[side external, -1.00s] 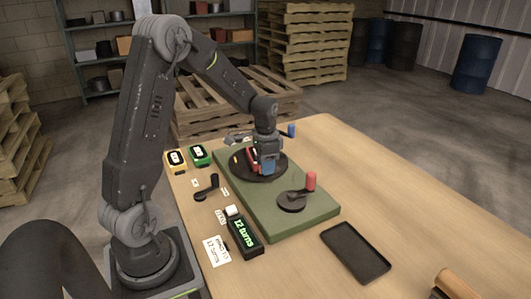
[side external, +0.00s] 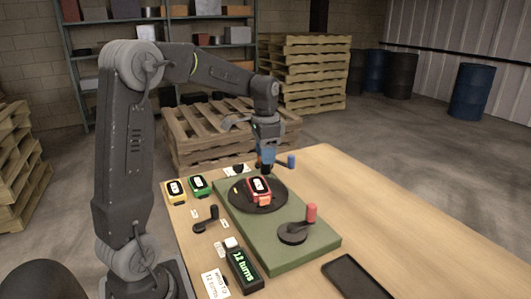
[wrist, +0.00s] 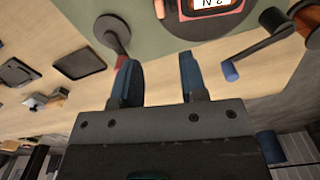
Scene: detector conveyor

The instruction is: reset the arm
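My gripper (side external: 266,163) is above and behind the dark round turntable (side external: 240,207) on the green base, clear of everything. In the wrist view its two blue fingers (wrist: 159,68) are apart with nothing between them. A red detector with a white label (side external: 258,187) sits on the turntable, below and apart from my gripper. Part of the red detector also shows at the top of the wrist view (wrist: 207,9).

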